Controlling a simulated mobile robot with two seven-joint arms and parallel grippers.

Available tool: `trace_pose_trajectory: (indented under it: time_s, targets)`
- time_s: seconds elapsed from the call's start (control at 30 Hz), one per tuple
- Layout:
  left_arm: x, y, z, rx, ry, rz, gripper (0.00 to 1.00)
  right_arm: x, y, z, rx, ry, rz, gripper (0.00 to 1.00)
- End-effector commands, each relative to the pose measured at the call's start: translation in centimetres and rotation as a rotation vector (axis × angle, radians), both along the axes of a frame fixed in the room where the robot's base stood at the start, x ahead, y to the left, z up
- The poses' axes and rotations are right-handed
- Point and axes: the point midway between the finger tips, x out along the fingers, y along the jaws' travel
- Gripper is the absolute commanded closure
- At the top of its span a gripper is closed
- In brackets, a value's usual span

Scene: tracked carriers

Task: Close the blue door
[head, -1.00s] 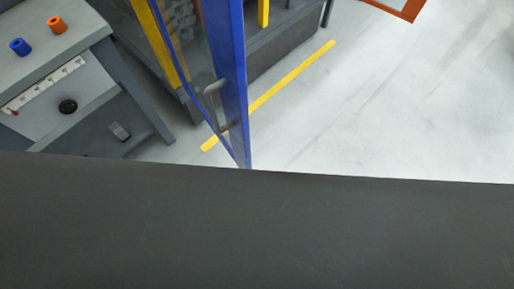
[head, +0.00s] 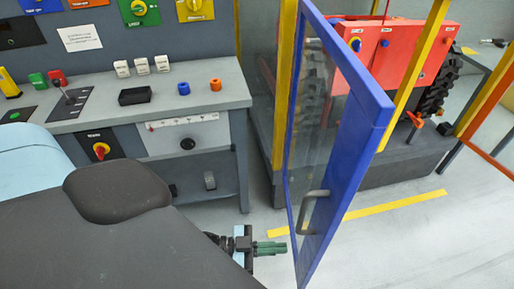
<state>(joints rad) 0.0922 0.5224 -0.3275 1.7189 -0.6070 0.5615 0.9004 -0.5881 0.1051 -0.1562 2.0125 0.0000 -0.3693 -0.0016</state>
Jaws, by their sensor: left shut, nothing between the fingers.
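The blue door (head: 348,171) is a tall blue frame with a clear pane. It stands open, swung out toward me from the yellow-posted enclosure. A grey handle (head: 314,197) sits low on its near side. My left gripper (head: 284,248) shows at the bottom centre, its green fingers shut and empty. It is just left of the door's lower part; whether it touches the door I cannot tell. My dark left arm covers the lower left. My right gripper is not in view.
A grey control desk (head: 215,95) with knobs and buttons stands at the left. A red machine (head: 400,50) is inside the enclosure behind the door. An orange frame (head: 490,105) stands at the far right. The floor at the lower right is clear, with a yellow line (head: 400,207).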

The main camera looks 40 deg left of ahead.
Motion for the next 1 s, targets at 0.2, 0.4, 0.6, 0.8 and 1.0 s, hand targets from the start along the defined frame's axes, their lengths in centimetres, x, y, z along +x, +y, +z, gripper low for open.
trace_pose_trajectory:
  time_s: [0.2,0.4,0.6,0.8,1.0]
  targets:
    - [2.6,-2.8,0.2,-0.002,-0.003,0.001,1.0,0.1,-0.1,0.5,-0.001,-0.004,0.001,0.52]
    - [3.8,-4.2,0.1,-0.001,-0.001,0.0,1.0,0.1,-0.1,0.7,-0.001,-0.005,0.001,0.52]
    - [4.1,-4.6,0.0,0.001,0.001,0.0,1.0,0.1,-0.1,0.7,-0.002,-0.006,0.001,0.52]
    - [4.1,-4.6,0.0,0.001,0.001,0.0,1.0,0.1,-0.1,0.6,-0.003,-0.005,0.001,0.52]
    - [4.4,-5.0,0.0,-0.001,0.0,0.011,1.0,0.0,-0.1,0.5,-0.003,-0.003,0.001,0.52]
